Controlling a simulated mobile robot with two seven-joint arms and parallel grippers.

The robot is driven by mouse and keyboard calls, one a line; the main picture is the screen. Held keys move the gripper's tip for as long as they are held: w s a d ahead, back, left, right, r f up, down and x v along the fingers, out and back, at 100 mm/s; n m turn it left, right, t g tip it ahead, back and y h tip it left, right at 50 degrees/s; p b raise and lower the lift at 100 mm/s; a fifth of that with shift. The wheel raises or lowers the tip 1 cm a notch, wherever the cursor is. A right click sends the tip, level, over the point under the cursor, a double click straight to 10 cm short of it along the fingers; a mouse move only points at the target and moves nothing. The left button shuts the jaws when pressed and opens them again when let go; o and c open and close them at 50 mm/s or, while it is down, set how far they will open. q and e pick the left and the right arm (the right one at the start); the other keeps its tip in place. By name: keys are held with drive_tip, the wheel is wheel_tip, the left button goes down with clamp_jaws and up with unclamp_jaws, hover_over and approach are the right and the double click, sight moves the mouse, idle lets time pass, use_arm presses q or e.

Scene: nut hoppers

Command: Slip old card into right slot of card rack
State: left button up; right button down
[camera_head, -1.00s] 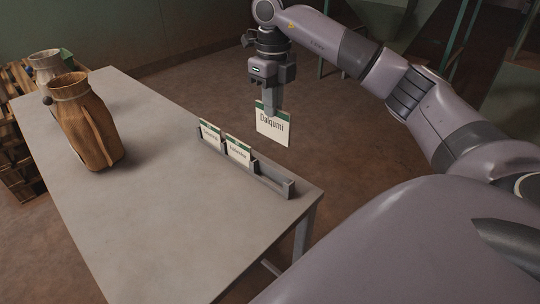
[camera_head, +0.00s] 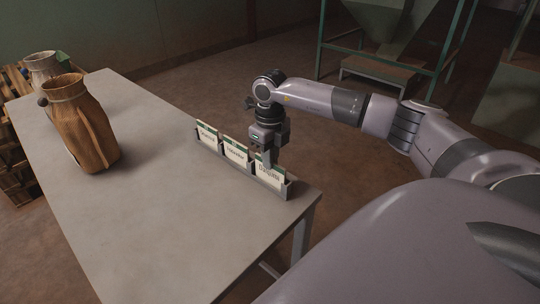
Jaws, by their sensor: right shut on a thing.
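A grey card rack (camera_head: 245,172) stands near the right edge of the table. Its left slot holds a white card with a green top (camera_head: 208,136), and its middle slot holds a similar card (camera_head: 236,152). My right gripper (camera_head: 268,162) is over the right slot, shut on the old card (camera_head: 268,175), white with a green top edge and dark lettering. The card stands upright, its lower part at the right slot, behind the rack's front lip. Whether it rests on the slot's bottom I cannot tell. My left gripper is not in view.
The grey table (camera_head: 170,210) is mostly bare in front of the rack. A brown sack (camera_head: 84,125) and a paler sack (camera_head: 42,66) stand at the left. A green-framed hopper (camera_head: 390,30) stands on the floor behind.

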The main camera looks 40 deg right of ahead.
drive_tip(key=shift+f, duration=0.1)
drive_tip(key=c, duration=1.3)
unclamp_jaws()
drive_tip(key=shift+o, duration=0.2)
wheel_tip(320, 180, up, 12)
drive_tip(key=shift+r, duration=0.2)
